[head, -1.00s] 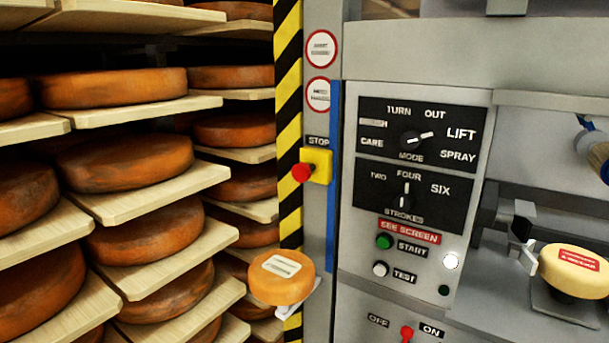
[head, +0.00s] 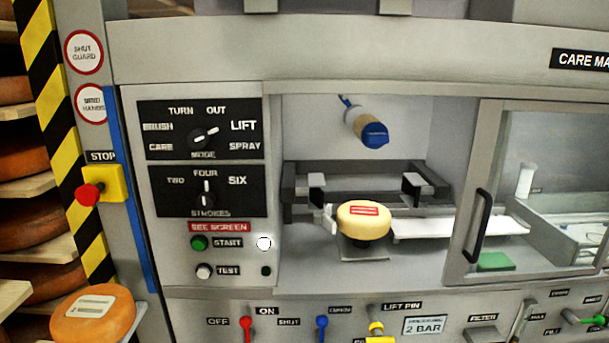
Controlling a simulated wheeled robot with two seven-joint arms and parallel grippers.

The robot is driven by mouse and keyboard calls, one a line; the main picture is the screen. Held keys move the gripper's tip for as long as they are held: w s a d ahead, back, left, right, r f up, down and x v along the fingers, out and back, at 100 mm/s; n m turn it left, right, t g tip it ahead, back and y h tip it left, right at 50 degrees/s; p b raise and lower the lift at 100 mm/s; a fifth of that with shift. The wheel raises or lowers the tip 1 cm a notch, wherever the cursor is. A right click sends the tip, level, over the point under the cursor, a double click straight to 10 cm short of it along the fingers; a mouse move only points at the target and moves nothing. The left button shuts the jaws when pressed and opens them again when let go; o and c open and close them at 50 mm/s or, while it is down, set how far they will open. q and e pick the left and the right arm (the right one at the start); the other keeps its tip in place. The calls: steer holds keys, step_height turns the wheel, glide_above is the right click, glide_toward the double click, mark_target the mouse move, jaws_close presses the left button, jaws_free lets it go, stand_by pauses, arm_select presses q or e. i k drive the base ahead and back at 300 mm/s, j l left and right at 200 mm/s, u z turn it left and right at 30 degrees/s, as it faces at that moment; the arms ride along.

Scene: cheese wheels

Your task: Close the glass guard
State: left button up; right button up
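The glass guard (head: 555,135) is a clear pane in a grey frame on the right side of the machine front. Its black upright handle (head: 478,226) is near its left edge. The guard stands to the right of the machine opening, which is uncovered. In the opening a pale yellow cheese wheel (head: 363,226) with a red label sits on a small support. The right edge of the guard is outside the picture. Neither of my grippers shows in the head view.
A control panel (head: 207,130) with mode and strokes dials is left of the opening. A red stop button (head: 89,194) is farther left. Cheese shelves (head: 20,188) line the left edge. A labelled orange cheese (head: 92,315) is at lower left. Several levers run below the opening.

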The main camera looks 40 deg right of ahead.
mark_target(487, 113)
steer(key=z, duration=2.45)
